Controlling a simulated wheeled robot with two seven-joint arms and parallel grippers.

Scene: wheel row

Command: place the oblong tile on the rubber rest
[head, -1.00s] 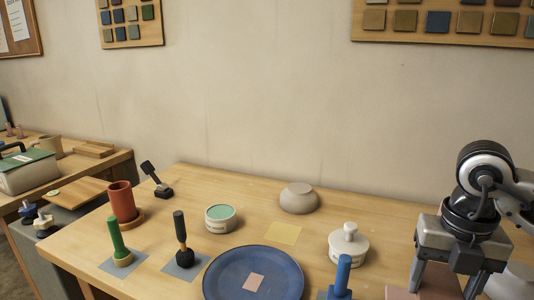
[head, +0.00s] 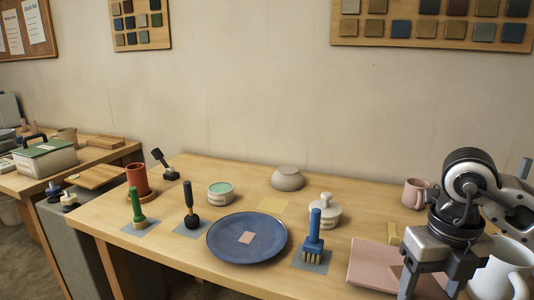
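A flat pink slab (head: 370,264) lies on the table at the right front. A small yellow oblong block (head: 392,235) stands just behind it. I cannot tell for sure which thing is the oblong tile or the rubber rest. My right gripper (head: 432,290) points down over the right part of the slab, its two fingers apart, with no held thing visible between them. The gripper hides part of the slab, and I cannot tell whether the fingertips touch it. My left gripper is out of view.
A blue plate (head: 225,240) with a small pink square stands at centre front. A blue brush (head: 313,235), white lidded jar (head: 325,209), pink mug (head: 414,193) and white pitcher (head: 503,270) surround the slab.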

